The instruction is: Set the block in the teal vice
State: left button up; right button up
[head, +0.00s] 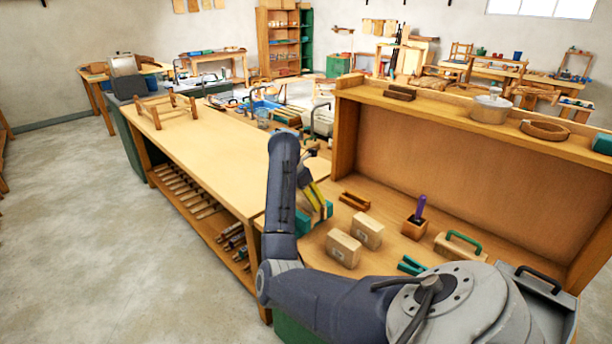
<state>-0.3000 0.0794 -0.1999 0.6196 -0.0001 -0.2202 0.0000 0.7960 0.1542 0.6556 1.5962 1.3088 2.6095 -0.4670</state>
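Two pale wooden blocks, a nearer one (343,248) and a farther one (367,230), rest side by side on the bench in the head view. A teal object (316,216), possibly the teal vice, stands left of them, partly hidden by my dark arm. My one visible arm comes in from the lower right and bends upward in front of the bench. I take it as my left arm. Its gripper is not clearly visible; dark and yellow parts beside the forearm are too small to tell apart. My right gripper is not in view.
A small wooden tray (354,201), a wooden holder with a purple-handled tool (415,228) and a green-handled wooden piece (460,247) stand on the bench. A raised shelf (480,125) bounds its back, bearing a metal pot (491,107). The long bench top (215,150) at left is mostly clear.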

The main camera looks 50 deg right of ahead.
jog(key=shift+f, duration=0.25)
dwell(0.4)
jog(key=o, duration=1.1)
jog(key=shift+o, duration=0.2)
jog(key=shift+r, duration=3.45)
